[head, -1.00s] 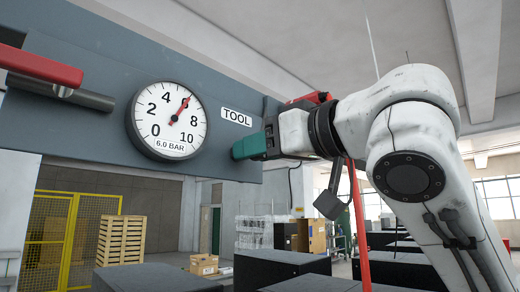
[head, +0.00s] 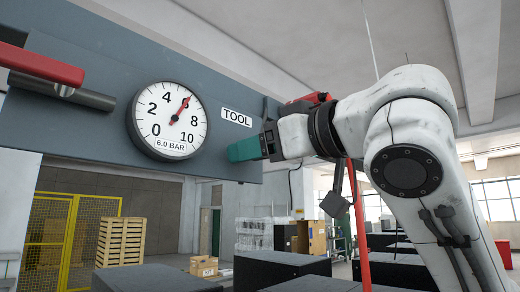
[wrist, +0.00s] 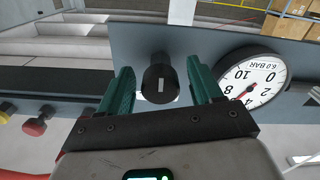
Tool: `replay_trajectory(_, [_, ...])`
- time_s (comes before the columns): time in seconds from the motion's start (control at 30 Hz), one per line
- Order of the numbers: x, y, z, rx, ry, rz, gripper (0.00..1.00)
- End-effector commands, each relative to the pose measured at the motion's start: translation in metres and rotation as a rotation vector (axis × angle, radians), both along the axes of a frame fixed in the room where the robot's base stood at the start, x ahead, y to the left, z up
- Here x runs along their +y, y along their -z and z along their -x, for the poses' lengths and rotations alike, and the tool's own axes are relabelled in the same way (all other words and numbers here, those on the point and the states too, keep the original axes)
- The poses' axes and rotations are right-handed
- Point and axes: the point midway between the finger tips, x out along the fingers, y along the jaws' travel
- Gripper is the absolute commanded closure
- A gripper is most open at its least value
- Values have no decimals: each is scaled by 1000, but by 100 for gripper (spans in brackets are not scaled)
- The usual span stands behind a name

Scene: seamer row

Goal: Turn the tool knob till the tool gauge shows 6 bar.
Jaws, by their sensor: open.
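The tool gauge (head: 168,121) is a round white dial on the grey panel. Its red needle points at the 6 and its readout says 6.0 BAR. The dial also shows upside down in the wrist view (wrist: 251,83). The TOOL label (head: 237,117) is right of the dial. The black tool knob (wrist: 158,80) with a white mark stands between my gripper's green fingers (wrist: 161,88) in the wrist view. The gripper is open, with a gap on each side of the knob. In the head view my gripper (head: 244,149) hides the knob.
A red lever handle (head: 40,66) and a dark bar stick out from the panel at the left. In the wrist view red (wrist: 34,127) and yellow buttons sit at the left. Dark blocks (head: 282,268), a wooden crate (head: 121,241) and a yellow fence stand below and behind.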

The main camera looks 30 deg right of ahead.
Motion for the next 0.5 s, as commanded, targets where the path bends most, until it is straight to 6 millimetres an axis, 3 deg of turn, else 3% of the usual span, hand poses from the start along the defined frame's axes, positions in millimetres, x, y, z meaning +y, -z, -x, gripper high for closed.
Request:
replay_trajectory(0.23, [-4,1,10,-2,0,-1,35])
replay_trajectory(0.5, [-19,2,58,-5,1,1,35])
